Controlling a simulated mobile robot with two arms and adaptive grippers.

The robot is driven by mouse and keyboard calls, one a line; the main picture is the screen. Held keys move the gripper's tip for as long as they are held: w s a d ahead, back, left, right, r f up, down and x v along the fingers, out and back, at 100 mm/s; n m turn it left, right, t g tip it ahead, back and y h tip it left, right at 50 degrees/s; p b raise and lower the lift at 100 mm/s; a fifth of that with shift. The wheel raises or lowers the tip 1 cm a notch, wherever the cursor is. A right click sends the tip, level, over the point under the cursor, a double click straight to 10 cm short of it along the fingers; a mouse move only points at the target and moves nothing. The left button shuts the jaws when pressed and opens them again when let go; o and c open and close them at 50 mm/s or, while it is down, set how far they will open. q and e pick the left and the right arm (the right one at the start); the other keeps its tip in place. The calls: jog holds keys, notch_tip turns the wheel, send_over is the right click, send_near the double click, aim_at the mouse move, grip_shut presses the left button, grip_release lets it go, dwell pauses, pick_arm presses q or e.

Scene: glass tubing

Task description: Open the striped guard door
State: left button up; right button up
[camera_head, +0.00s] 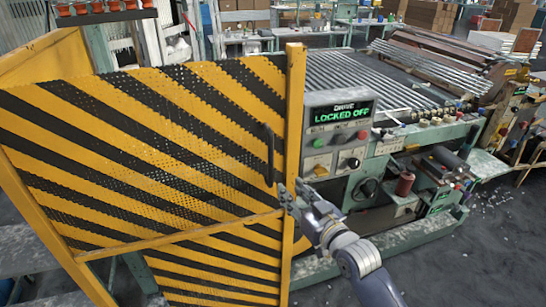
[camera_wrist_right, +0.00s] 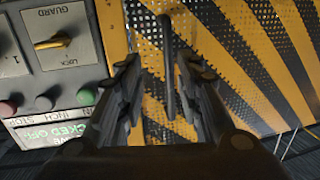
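The striped guard door (camera_head: 160,130) is a perforated yellow and black panel that fills the left of the head view. It stands against the yellow post (camera_head: 294,130). Its black vertical handle (camera_head: 269,155) sits near the right edge. My right gripper (camera_head: 291,188) is in front of the post, low and right of the handle. In the right wrist view, its fingers are apart, and the handle (camera_wrist_right: 169,70) shows between them. I see no contact with the handle; the remaining depth is hard to judge. My left gripper is not in view.
Right of the post, the control panel (camera_head: 318,142) has a display reading "DRIVE LOCKED OFF". The wrist view shows a yellow guard lock lever (camera_wrist_right: 52,43) and buttons close left of the gripper. The machine bed (camera_head: 365,80) lies behind. Grey floor (camera_head: 480,250) is open at lower right.

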send_near(272, 160)
jog(key=shift+y, duration=0.3)
jog(key=p+x, duration=0.2)
jog(key=x, duration=0.7)
jog(key=shift+w+f+p, duration=0.1)
jog(key=shift+p, duration=0.2)
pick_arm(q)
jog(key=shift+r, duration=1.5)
pick_arm(e)
jog(key=shift+x, duration=0.8)
jog(key=shift+d, duration=0.1)
jog(key=shift+c, duration=0.5)
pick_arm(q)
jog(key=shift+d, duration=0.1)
pick_arm(e)
grip_shut()
